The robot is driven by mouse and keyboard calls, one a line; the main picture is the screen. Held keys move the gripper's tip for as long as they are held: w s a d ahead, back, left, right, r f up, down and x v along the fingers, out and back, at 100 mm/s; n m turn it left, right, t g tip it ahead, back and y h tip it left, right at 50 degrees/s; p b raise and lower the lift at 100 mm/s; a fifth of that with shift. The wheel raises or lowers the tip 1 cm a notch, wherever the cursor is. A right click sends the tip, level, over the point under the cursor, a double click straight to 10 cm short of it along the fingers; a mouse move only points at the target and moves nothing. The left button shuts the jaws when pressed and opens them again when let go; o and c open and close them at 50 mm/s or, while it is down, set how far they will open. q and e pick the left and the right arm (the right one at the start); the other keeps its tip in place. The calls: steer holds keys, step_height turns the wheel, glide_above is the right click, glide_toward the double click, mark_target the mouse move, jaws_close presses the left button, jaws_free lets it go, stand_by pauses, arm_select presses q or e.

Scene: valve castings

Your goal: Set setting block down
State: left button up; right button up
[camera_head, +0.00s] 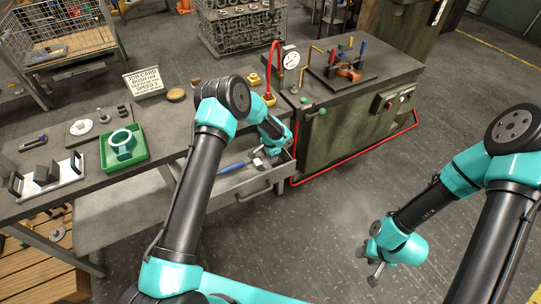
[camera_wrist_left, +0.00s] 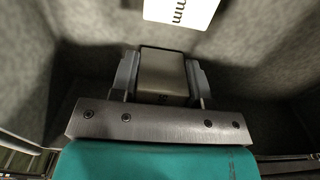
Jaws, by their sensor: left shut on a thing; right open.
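The setting block (camera_wrist_left: 163,75) is a grey metal block with a smooth face. In the left wrist view it sits between the two fingers of my left gripper (camera_wrist_left: 162,84), which is shut on it. In the head view my left gripper (camera_head: 266,158) points down at the right end of the open drawer (camera_head: 240,184), and the block cannot be made out clearly there. Whether the block touches the surface below it cannot be told. My right gripper (camera_head: 374,272) is open and empty, low over the floor at the right.
Grey walls (camera_wrist_left: 35,85) surround the left gripper closely, and a white label marked "mm" (camera_wrist_left: 182,10) lies ahead. A blue-handled tool (camera_head: 232,167) lies in the drawer. A green tray (camera_head: 124,158) and job card (camera_head: 145,82) are on the bench.

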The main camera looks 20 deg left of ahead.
arm_select(q)
steer(key=shift+f, duration=0.25)
stand_by(0.5)
steer(key=o, duration=1.3)
step_height(320, 180, up, 18)
steer(key=shift+f, duration=0.25)
